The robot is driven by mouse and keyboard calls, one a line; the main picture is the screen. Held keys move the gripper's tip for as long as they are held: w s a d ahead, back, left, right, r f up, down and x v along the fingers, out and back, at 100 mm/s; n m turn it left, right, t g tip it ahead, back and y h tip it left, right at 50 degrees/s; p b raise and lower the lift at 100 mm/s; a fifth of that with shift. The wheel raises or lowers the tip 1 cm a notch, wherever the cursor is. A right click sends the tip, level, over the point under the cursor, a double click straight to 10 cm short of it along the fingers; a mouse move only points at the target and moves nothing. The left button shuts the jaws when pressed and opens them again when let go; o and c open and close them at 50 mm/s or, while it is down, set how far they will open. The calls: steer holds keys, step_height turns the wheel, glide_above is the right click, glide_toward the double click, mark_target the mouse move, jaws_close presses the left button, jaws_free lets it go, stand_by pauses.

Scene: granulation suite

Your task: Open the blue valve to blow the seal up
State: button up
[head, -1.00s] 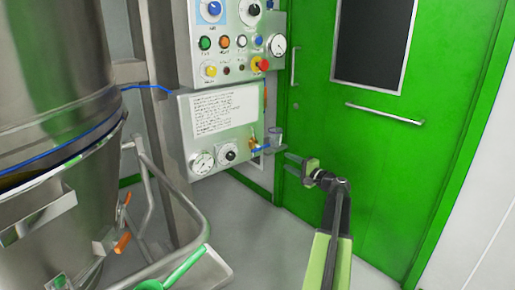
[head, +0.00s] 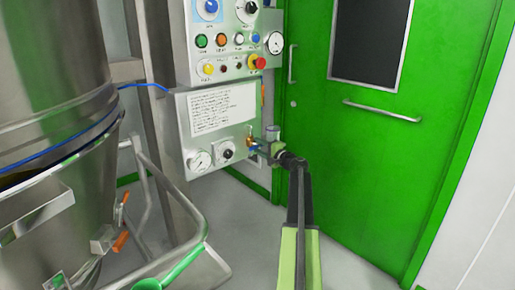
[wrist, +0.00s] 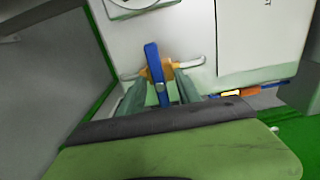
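The blue valve lever (wrist: 153,62) stands out from a brass valve body (wrist: 170,70) on the panel in the wrist view. My gripper (wrist: 158,82) is open, with one finger on each side of the lever and a gap showing on both sides. In the head view my gripper (head: 262,149) is at the right edge of the lower grey panel (head: 182,128). The brass body (head: 249,142) shows there just left of the fingers, and the blue lever is mostly hidden by them.
An upper control panel (head: 231,54) with buttons and a red knob is above. A round gauge (head: 200,160) and black knob (head: 227,153) are left of the valve. A steel vessel (head: 55,80) fills the left. A green door (head: 375,150) is at right.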

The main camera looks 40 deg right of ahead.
steer(key=shift+w, duration=0.3)
